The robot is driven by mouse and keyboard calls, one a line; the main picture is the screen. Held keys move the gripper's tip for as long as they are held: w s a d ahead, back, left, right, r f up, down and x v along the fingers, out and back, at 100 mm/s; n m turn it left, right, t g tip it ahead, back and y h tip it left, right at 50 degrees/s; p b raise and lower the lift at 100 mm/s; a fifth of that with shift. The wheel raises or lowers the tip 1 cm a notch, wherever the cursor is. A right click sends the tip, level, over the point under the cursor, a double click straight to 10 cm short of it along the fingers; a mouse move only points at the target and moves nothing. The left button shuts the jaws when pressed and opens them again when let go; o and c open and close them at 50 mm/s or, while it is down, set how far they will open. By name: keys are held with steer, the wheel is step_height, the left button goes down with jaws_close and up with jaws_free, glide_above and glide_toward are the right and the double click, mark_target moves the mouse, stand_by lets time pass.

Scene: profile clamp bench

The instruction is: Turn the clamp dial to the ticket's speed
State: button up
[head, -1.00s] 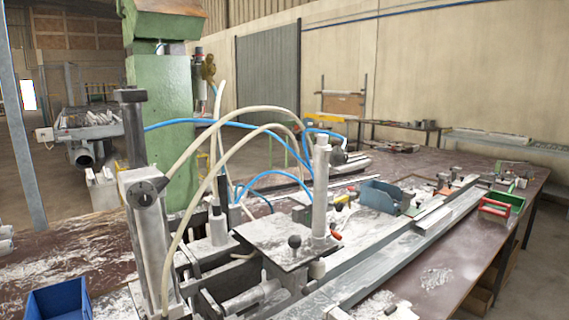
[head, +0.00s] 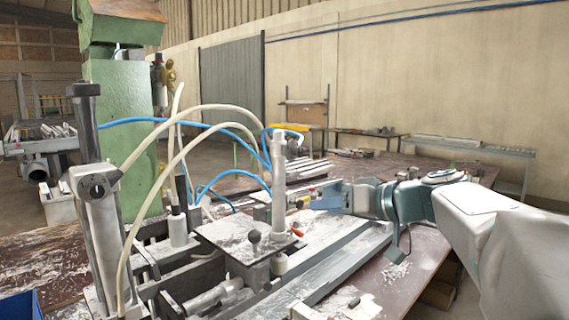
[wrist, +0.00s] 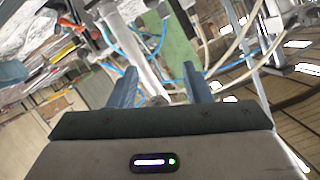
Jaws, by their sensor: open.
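My gripper (head: 314,197) reaches in from the right, its blue fingers close to the upright grey post (head: 279,172) on the clamp bench. In the wrist view its two fingers (wrist: 160,88) stand apart with nothing held between them. A round dark-centred fitting (head: 97,187) sits on the left clamp column; I cannot tell whether it is the clamp dial. A small red and yellow part (head: 304,197) shows at my fingertips, too small to make out. No readable ticket or speed marking shows in either view.
A dusty plate (head: 225,232) with a black ball knob (head: 253,237) lies below the post. Blue hoses (head: 222,178) and white hoses (head: 148,198) arch over the clamp. Long metal profiles (head: 345,262) run along the bench. A blue bin (head: 20,304) stands at lower left.

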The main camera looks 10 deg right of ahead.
mark_target(300, 152)
steer(key=w+d+r+n+t+y, duration=0.1)
steer(key=w+d+r+t, duration=0.1)
steer(key=d+r, duration=0.15)
steer(key=w+d+r+n+t, duration=0.1)
steer(key=w+d+r+t, duration=0.1)
steer(key=r, duration=0.3)
steer(key=p+x, duration=0.1)
steer(key=x, duration=0.3)
steer(key=p+x, duration=0.1)
steer(key=x, duration=0.3)
steer(key=p+x, duration=0.2)
steer(key=x, duration=0.3)
steer(key=shift+s+a+f, duration=0.15)
steer(key=shift+a+f, duration=0.15)
steer(key=shift+f, duration=0.05)
jaws_close()
